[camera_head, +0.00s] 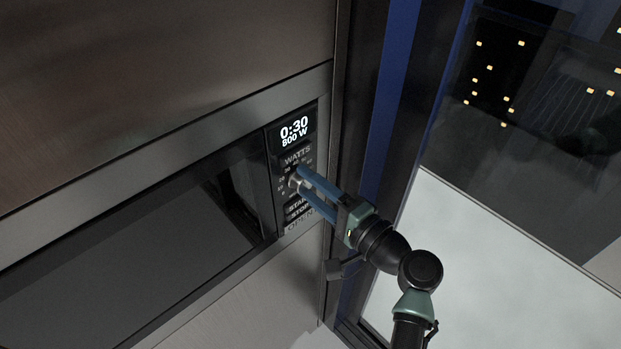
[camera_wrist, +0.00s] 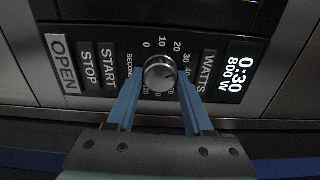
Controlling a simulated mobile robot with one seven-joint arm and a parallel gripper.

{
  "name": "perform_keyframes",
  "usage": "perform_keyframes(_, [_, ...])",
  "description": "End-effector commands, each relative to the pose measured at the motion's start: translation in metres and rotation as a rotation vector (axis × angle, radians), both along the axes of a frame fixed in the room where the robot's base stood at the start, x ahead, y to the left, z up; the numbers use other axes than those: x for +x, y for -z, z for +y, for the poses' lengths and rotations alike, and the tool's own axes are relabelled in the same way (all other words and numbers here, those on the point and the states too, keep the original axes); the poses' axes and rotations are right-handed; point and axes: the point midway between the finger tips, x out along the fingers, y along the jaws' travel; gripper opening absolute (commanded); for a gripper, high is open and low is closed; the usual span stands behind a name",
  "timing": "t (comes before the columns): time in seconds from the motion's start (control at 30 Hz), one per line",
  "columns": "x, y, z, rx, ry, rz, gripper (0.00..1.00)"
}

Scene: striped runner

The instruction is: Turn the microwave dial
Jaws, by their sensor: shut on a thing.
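The microwave (camera_head: 150,242) is built into a metal front, with a dark door at the left and a control panel at its right end. The round silver dial (camera_wrist: 159,73) sits on that panel between the SECONDS and WATTS labels, with numbers around it. The display (camera_wrist: 238,70) reads 0:30 and 800 W. My gripper (camera_head: 301,187) reaches the panel from the right, its two blue fingers shut on the dial, one on each side. The fingers also show in the wrist view (camera_wrist: 158,88). In the head view the fingers hide part of the dial.
START (camera_wrist: 109,67), STOP (camera_wrist: 87,66) and OPEN (camera_wrist: 62,64) buttons lie beside the dial on the same panel. A blue-edged frame (camera_head: 395,70) and a glass pane (camera_head: 490,110) stand to the right, behind my arm.

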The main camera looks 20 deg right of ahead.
Motion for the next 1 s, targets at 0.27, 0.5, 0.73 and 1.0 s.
perform_keyframes(0.27, [-0.0004,-0.0009,-0.0001,0.220,0.001,0.081,0.00])
perform_keyframes(0.5, [-0.0006,0.0003,-0.0002,0.346,0.001,0.127,0.00])
perform_keyframes(0.73, [-0.0006,0.0012,-0.0002,0.406,0.001,0.148,0.00])
perform_keyframes(1.0, [-0.0006,0.0020,-0.0004,0.421,0.002,0.153,0.00])
